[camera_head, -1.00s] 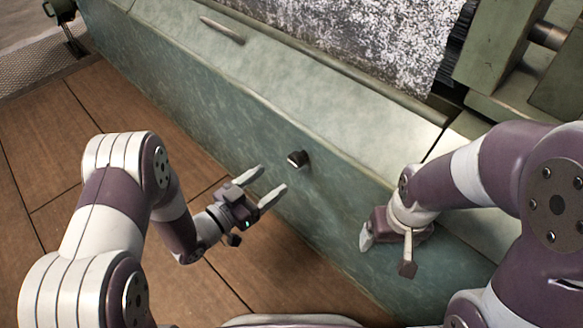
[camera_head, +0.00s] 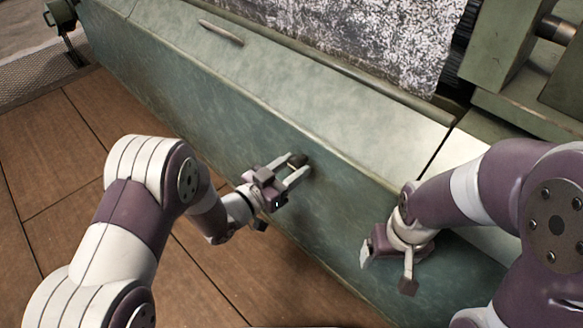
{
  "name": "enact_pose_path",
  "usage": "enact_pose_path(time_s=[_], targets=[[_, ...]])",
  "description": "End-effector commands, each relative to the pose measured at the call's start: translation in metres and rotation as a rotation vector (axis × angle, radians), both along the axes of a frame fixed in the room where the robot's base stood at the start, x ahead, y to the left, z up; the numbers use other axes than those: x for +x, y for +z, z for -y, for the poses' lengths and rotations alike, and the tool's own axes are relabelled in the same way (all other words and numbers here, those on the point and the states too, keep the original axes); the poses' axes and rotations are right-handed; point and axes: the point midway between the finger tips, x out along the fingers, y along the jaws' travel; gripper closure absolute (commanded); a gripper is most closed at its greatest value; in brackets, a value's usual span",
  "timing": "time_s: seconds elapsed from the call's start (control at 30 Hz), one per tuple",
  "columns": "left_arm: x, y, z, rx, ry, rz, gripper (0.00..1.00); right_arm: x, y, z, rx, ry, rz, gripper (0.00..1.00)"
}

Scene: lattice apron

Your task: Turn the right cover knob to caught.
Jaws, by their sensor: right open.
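A small dark cover knob (camera_head: 299,160) sits on the green sloping front of the long machine cover (camera_head: 220,120). It is the only such knob in view, and its turned position is too small to read. My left gripper (camera_head: 298,165) has its two pale fingers on either side of the knob, with the tips at the cover face. Whether the fingers press on the knob cannot be told. My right gripper (camera_head: 365,257) is open and empty, low in front of the cover and right of the knob; its fingers are partly hidden.
A bar handle (camera_head: 221,32) lies on the cover's top face. A speckled grey-white sheet (camera_head: 370,35) and green machine frame (camera_head: 520,85) stand behind. Brown floor tiles (camera_head: 60,175) lie open at left. My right arm hides the cover's right end.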

Motion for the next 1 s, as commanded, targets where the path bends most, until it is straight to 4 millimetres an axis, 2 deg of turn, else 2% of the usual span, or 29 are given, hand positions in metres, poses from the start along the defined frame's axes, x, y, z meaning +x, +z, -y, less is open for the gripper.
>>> enact_pose_path(time_s=[0.47,1.0], targets=[[0.0001,0.0005,0.0000,0.077,-0.001,0.077,0.86,0.0000,0.0024,0.0000,0.000,0.000,0.000,0.17],[0.0008,-0.0001,-0.0006,0.421,-0.002,0.419,0.86,0.0000,0.0066,0.0000,0.000,0.000,0.000,0.17]])
